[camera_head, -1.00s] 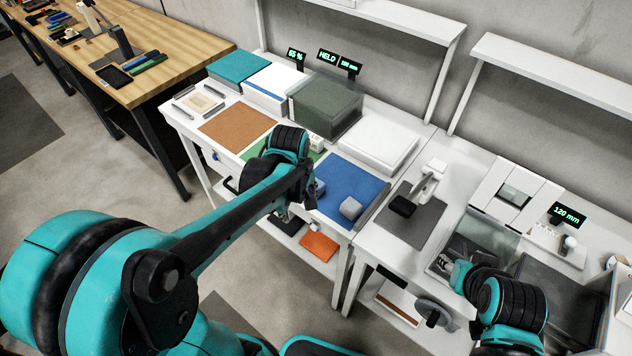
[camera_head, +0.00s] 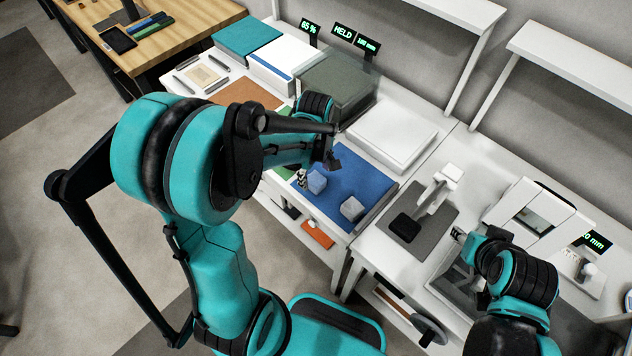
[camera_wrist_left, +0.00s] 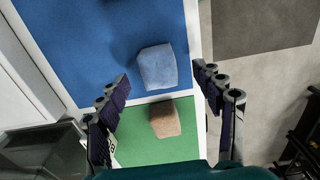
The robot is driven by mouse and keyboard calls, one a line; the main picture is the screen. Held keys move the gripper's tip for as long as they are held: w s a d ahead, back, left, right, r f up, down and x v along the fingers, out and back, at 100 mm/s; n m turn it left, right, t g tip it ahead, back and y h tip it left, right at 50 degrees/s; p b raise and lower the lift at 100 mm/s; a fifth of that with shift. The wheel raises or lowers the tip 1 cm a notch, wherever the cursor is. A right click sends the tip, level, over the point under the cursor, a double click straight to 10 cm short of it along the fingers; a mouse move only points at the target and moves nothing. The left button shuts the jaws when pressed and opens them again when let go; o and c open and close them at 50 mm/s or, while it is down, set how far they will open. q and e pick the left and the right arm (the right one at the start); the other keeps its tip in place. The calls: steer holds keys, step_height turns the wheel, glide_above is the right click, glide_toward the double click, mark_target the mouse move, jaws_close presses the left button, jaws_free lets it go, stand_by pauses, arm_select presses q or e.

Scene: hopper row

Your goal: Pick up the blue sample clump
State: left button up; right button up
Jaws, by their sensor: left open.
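The blue sample clump (camera_head: 316,181) is a pale blue faceted lump on the blue mat (camera_head: 365,180), near its edge with the green mat. In the left wrist view the clump (camera_wrist_left: 157,66) lies between and just beyond the tips of my left gripper (camera_wrist_left: 163,84). The left gripper is open and empty, its two fingers to either side of the clump in that view. A brown clump (camera_wrist_left: 165,119) lies on the green mat (camera_wrist_left: 185,145), closer to the gripper's base. My right gripper (camera_head: 459,236) is over the right bench; its jaw state is unclear.
A grey clump (camera_head: 352,208) sits on the blue mat to the right. A smoky clear box (camera_head: 335,88) and a white slab (camera_head: 392,132) stand behind the mats. A scale-like device with a black pad (camera_head: 404,227) is on the right bench.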

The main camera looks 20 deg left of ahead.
mark_target(315, 178)
arm_select(q)
steer(key=f, duration=0.2)
steer(key=f+b, duration=0.1)
steer(key=shift+w+f, duration=0.2)
steer(key=shift+f, duration=0.15)
steer(key=shift+s, duration=0.1)
steer(key=shift+c, duration=0.3)
steer(key=c, duration=1)
steer(key=shift+r, duration=0.15)
